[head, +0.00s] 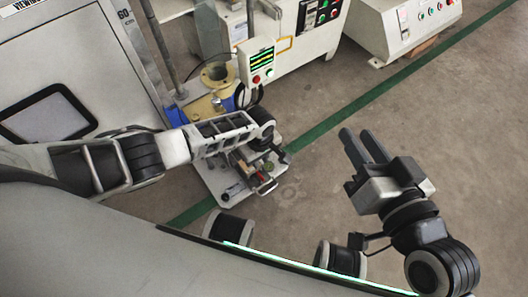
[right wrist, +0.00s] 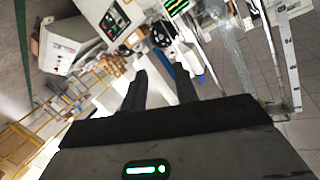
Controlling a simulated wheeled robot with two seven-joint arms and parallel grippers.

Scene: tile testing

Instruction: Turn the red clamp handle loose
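The red clamp handle (head: 267,187) is a small red piece on the front right part of a light grey fixture plate (head: 228,190) in the head view. Metal clamp parts (head: 246,168) sit behind it, partly covered by my left arm. My left gripper (head: 276,150) is just above and behind the handle, at the fixture's back right; its fingers are dark and small, so its opening is unclear. My right gripper (head: 361,146) is off to the right above bare floor, open and empty. Its two separated fingers also show in the right wrist view (right wrist: 161,88).
Behind the fixture stands a yellowish machine part (head: 217,77) and a control box with a screen (head: 257,62). White cabinets with buttons (head: 405,25) stand at the back. A green floor line (head: 330,122) runs diagonally. The floor at right is clear.

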